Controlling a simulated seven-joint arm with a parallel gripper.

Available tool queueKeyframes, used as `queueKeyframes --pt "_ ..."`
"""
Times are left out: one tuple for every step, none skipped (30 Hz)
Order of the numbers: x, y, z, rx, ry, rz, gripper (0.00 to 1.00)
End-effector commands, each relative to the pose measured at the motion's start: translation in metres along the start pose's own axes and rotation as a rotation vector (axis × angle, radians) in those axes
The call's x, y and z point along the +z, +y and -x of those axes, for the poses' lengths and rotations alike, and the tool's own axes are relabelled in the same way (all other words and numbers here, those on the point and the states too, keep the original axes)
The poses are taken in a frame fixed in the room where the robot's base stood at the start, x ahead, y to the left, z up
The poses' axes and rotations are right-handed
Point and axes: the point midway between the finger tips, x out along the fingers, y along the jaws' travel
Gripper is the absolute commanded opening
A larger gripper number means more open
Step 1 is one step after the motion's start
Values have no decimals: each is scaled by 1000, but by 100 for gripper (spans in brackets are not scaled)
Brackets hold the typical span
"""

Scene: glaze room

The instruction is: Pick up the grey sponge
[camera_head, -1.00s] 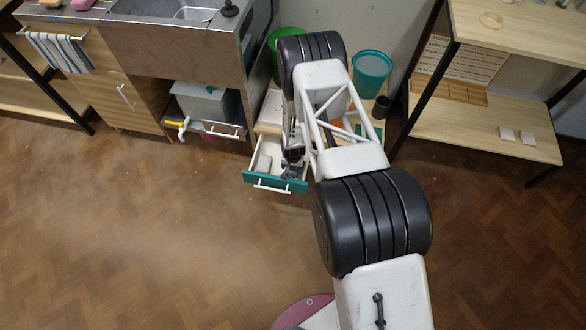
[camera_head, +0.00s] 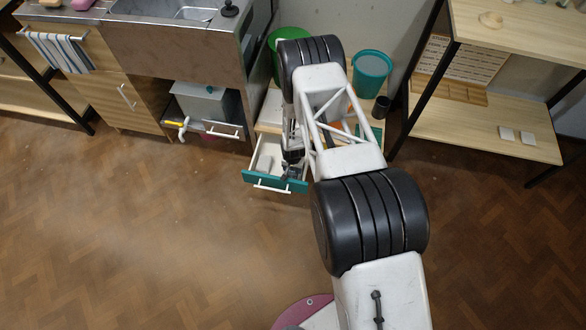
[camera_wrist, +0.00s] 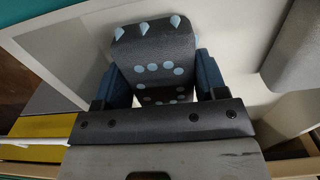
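In the wrist view a dark grey, finely textured block (camera_wrist: 150,47) with light blue cones and dots looks like the grey sponge. It is in the open drawer (camera_head: 262,178), between the two blue fingers of my gripper (camera_wrist: 164,75). The fingers stand apart, close along both of its sides. Whether they press on it I cannot tell. In the head view my gripper (camera_head: 292,158) is low over the drawer, and my arm hides part of the drawer.
A plain lighter grey block (camera_wrist: 293,50) lies in the drawer, right of the fingers; it also shows in the head view (camera_head: 264,163). The drawer walls are close around. A teal bin (camera_head: 371,75) and dark cup (camera_head: 381,107) stand behind. Floor in front is clear.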

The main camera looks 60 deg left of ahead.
Motion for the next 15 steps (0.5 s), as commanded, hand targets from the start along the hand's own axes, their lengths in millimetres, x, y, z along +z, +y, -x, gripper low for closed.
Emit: queueKeyframes --pt "0 0 0 0 0 0 47" --pt "0 0 0 0 0 0 43" --pt "0 0 0 0 0 0 39" --pt "0 0 0 0 0 0 39" --pt "0 0 0 0 0 0 39" --pt "0 0 0 0 0 0 39" --pt "0 0 0 0 0 0 39" --pt "0 0 0 0 0 0 39" --pt "0 0 0 0 0 0 39" --pt "0 0 0 0 0 0 39" --pt "0 0 1 0 0 0 39" --pt "0 0 2 0 0 0 39" --pt "0 0 2 0 0 0 39" --pt "0 0 3 0 0 0 39" --pt "0 0 4 0 0 0 39"
